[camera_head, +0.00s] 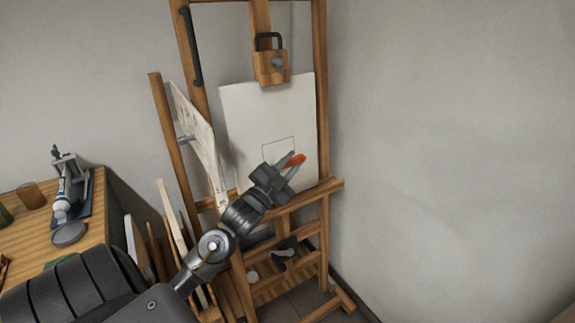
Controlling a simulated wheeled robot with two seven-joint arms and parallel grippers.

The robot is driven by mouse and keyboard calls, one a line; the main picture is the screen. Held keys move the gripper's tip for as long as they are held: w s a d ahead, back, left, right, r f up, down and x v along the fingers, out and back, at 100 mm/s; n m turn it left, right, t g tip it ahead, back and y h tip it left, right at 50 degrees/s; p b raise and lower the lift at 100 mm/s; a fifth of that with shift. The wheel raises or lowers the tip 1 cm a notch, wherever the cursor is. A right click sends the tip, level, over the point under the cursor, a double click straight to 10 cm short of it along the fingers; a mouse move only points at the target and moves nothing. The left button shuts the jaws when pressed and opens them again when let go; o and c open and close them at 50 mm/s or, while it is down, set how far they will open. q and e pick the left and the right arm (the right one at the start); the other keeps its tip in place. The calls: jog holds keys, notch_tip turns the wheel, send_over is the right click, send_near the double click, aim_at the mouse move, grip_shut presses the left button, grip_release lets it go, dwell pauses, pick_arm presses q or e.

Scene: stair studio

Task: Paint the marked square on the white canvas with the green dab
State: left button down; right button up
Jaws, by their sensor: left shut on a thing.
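The white canvas (245,115) stands on a wooden easel. A thin-lined marked square (278,148) is on its lower right part; the gripper hides the square's lower edge. My left gripper (288,171) is in front of the canvas, just below and over the square. It is shut on a small orange-red thing (297,160) that shows at its fingertips. Most of that thing is hidden, and I cannot tell whether it touches the canvas. A green patch (57,262) shows on the table edge behind my arm; I cannot tell whether it is the green dab. My right gripper is out of view.
The wooden easel (322,90) fills the middle, with a clamp (271,66) at the canvas top. A tilted board (200,140) leans at its left. A wooden table (30,240) at left holds a tube-like device (63,195) and a cup (31,195). Bare wall lies right.

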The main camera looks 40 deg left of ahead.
pick_arm(q)
jog(key=shift+w, duration=0.1)
jog(key=shift+w+d, duration=0.25)
jog(key=shift+w, duration=0.5)
jog(key=shift+w+d, duration=0.1)
jog(key=shift+w, duration=0.05)
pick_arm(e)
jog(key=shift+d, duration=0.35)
pick_arm(q)
jog(key=shift+w, duration=0.1)
jog(key=shift+w+d, duration=0.25)
jog(key=shift+w, duration=0.75)
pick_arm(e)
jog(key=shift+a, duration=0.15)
